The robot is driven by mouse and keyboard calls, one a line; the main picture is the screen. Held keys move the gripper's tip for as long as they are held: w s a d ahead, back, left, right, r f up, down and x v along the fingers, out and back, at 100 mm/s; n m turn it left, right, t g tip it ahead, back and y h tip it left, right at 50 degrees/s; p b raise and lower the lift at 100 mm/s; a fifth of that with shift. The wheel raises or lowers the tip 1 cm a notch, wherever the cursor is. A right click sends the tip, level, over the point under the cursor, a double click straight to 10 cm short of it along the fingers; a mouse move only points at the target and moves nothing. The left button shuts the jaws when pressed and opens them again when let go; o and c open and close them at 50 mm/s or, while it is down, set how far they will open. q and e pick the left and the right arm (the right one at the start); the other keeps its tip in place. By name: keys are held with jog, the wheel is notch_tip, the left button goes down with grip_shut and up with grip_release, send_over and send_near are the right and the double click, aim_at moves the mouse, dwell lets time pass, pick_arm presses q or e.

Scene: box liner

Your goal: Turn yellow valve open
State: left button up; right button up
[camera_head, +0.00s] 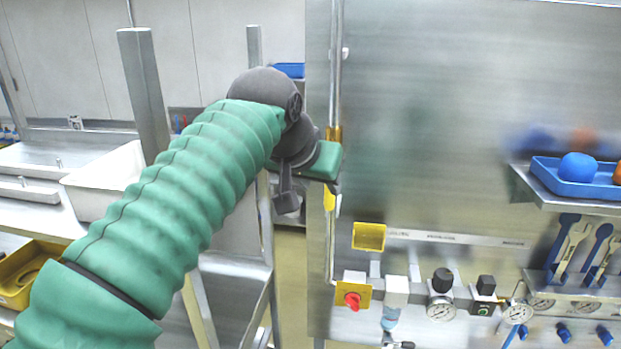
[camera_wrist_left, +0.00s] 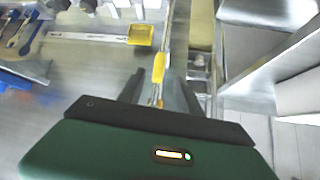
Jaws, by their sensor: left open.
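The yellow valve handle (camera_head: 329,199) hangs on a thin vertical pipe at the left edge of the steel panel, with a brass-coloured body (camera_head: 334,134) above it. My left gripper (camera_head: 335,181) is at the pipe, in front of the valve, and covers part of it. In the left wrist view the yellow handle (camera_wrist_left: 159,67) shows between the two dark, spread fingers of my left gripper (camera_wrist_left: 158,82). The gripper is open and empty. I cannot tell whether a finger touches the handle. My right gripper is not in view.
A yellow open cover (camera_head: 369,237), a red knob (camera_head: 352,301) on a yellow plate and gauges (camera_head: 441,309) sit low on the panel. A shelf with a blue tray (camera_head: 570,188) juts out at the right. A steel rack (camera_head: 235,265) stands left of the pipe.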

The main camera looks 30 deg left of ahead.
pick_arm(q)
jog(key=v, duration=0.7)
jog(key=shift+r, duration=0.1)
notch_tip(320, 180, down, 38)
jog(key=w+d+g+b, duration=0.2)
jog(key=g+b, duration=0.2)
jog(key=b, duration=0.6)
jog(key=s+f+b, duration=0.2)
jog(key=s+f, duration=0.3)
jog(key=f, duration=0.4)
jog(key=s+f+g+b, duration=0.1)
jog(key=s+f, duration=0.4)
jog(key=f, duration=0.4)
jog(key=s+d+f+g+h+b, duration=0.1)
jog(key=s+f+b, duration=0.1)
jog(key=s+f, duration=0.3)
notch_tip(320, 180, down, 4)
jog(key=shift+s+f+m+b, duration=0.1)
jog(key=shift+s+m+b, duration=0.25)
jog(key=shift+m, duration=0.05)
